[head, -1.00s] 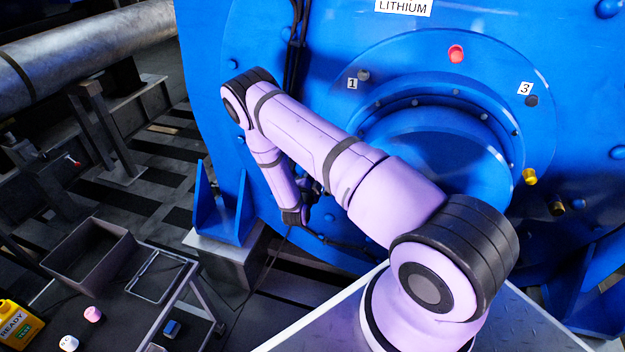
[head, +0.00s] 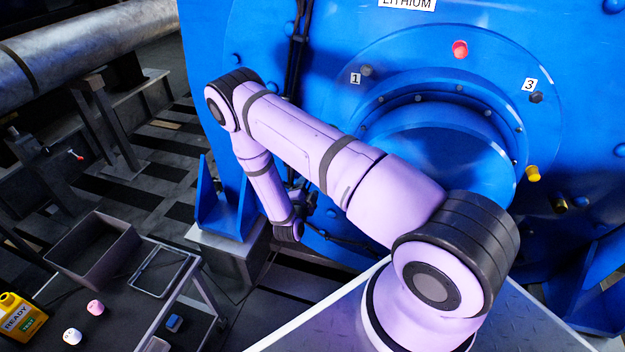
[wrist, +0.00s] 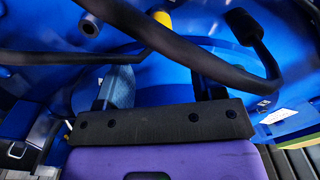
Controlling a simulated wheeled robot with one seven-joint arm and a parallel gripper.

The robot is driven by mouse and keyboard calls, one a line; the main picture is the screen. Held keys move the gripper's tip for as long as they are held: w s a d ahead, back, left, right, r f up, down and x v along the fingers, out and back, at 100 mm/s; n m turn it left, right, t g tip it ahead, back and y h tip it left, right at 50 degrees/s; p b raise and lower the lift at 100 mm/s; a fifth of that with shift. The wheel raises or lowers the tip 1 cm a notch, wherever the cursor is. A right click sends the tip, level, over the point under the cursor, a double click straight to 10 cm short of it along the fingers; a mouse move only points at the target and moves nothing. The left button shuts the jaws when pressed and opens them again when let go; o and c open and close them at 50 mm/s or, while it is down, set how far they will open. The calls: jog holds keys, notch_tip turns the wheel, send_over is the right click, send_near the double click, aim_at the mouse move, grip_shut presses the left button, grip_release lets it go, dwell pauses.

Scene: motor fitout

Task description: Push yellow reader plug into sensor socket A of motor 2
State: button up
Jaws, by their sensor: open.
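A yellow round piece (head: 532,174) sticks out of the lower right of the round face of the blue motor (head: 400,80). A yellow cylinder (wrist: 162,18) shows at the top edge of the wrist view. I cannot tell whether either is the reader plug. My gripper (wrist: 164,85) is open, its fingers spread apart, with nothing visible between them. In the head view it is partly hidden behind my forearm, low in front of the motor. No socket marked A is readable.
Black cables (wrist: 180,45) cross just beyond my fingers. A red knob (head: 460,49) and labels 1 (head: 355,78) and 3 (head: 529,85) are on the motor. A cart at lower left carries an open grey bin (head: 95,262) and a yellow bottle (head: 20,318).

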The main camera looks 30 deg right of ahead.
jog(key=shift+v, duration=1.4)
